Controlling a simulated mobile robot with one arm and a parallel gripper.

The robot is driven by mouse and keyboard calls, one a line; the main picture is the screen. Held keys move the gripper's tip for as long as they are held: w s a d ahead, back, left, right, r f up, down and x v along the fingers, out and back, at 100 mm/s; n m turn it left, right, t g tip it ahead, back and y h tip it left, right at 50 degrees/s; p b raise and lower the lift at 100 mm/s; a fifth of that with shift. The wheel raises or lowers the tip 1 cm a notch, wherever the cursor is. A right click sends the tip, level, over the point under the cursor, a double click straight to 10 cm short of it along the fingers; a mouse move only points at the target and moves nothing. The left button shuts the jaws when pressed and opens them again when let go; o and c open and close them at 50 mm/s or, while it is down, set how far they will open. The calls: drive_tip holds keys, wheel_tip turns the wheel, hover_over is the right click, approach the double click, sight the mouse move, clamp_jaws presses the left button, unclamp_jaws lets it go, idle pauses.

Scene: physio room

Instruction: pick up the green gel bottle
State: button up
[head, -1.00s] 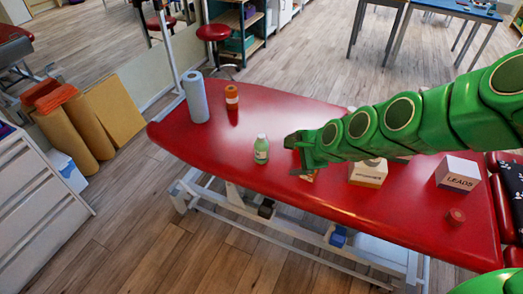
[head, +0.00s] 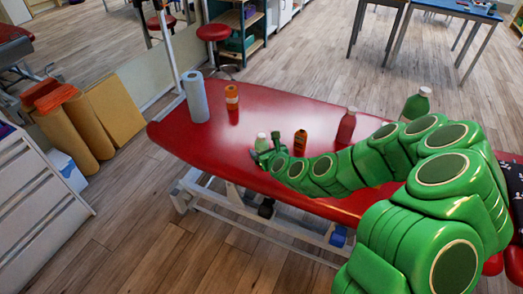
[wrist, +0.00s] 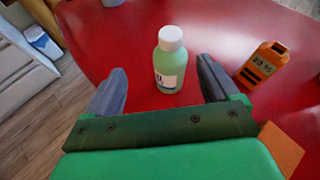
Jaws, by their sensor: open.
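A pale green bottle (head: 261,143) with a white cap and a white label stands upright near the front edge of the red treatment table. In the wrist view the green bottle (wrist: 170,66) stands between and a little beyond my gripper's fingers. My gripper (wrist: 161,78) is open, with one finger on each side and a visible gap to the bottle. In the head view my gripper (head: 268,157) is right at the bottle and hides its lower part.
A red bottle (head: 346,127) and another green bottle (head: 416,104) stand farther right. A paper roll (head: 195,98) and an orange container (head: 231,97) are back left on the red table (head: 190,145).

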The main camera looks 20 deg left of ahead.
sight(262, 135)
drive_tip(key=shift+w+d+f+m+t+h, duration=0.15)
drive_tip(key=shift+w+f+m+t, duration=0.1)
drive_tip(key=shift+f+m, duration=0.4)
drive_tip(key=shift+w+a+f+m+t+h, duration=0.15)
drive_tip(key=shift+f+m+t, duration=0.1)
drive_tip(key=shift+f+m, duration=0.4)
drive_tip(key=shift+x, duration=3.8)
drive_tip(key=shift+w+d+f, duration=0.1)
drive_tip(key=shift+d, duration=0.05)
drive_tip(key=c, duration=1.3)
drive_tip(key=shift+o, duration=0.2)
drive_tip(key=shift+r, duration=5)
